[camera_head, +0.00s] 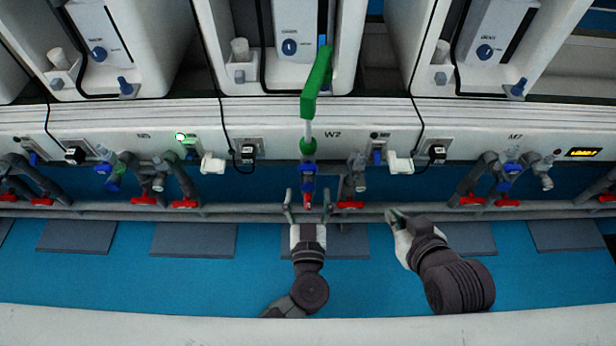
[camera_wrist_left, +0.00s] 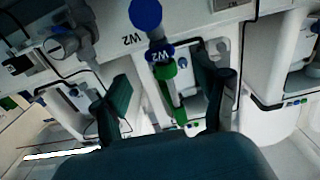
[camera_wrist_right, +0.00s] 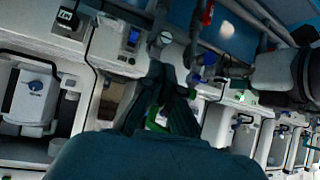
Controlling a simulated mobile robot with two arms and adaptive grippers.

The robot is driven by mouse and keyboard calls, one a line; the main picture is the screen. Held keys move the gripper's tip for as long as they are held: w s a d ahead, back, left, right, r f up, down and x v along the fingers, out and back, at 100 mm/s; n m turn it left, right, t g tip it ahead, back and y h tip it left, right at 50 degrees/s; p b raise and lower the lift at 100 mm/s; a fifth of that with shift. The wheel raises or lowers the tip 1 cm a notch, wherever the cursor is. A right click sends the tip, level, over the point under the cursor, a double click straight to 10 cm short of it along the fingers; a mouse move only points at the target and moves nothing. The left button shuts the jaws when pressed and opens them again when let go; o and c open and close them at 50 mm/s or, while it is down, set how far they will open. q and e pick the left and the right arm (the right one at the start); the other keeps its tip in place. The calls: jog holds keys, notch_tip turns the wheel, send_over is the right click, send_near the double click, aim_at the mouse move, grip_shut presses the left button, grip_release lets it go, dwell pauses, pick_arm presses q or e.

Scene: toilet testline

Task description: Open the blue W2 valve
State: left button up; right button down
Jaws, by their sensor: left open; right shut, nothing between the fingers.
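The blue W2 valve (camera_head: 308,170) hangs below the rail beside the W2 label (camera_head: 332,133), with a red end at its bottom. In the left wrist view its blue W2-marked collar (camera_wrist_left: 159,53) lies ahead of the fingers, with a green part beyond. My left gripper (camera_head: 307,203) is open just below the valve, its fingers on either side of the red end. I cannot tell whether they touch it. My right gripper (camera_head: 392,213) is shut and empty, lower right of the valve; its closed fingers show in the right wrist view (camera_wrist_right: 162,82).
A green hose-like part (camera_head: 316,85) rises above the valve toward a white toilet unit. Pipes with red handles (camera_head: 350,205) run along the rail beside the grippers. Similar valve stations stand left and right (camera_head: 511,170). Open blue floor (camera_head: 370,285) lies below.

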aim_at(308, 172)
pick_arm(q)
jog(key=w+b, duration=0.1)
jog(key=w, duration=0.4)
jog(key=shift+w+f, duration=0.1)
jog(key=shift+w, duration=0.5)
pick_arm(e)
jog(key=w+a+r+t+y, duration=0.1)
jog(key=w+a+r+t, duration=0.1)
jog(key=w+r+t, duration=0.2)
jog(key=shift+r+t, duration=0.3)
jog(key=shift+r, duration=0.75)
pick_arm(q)
jog(key=c, duration=1.2)
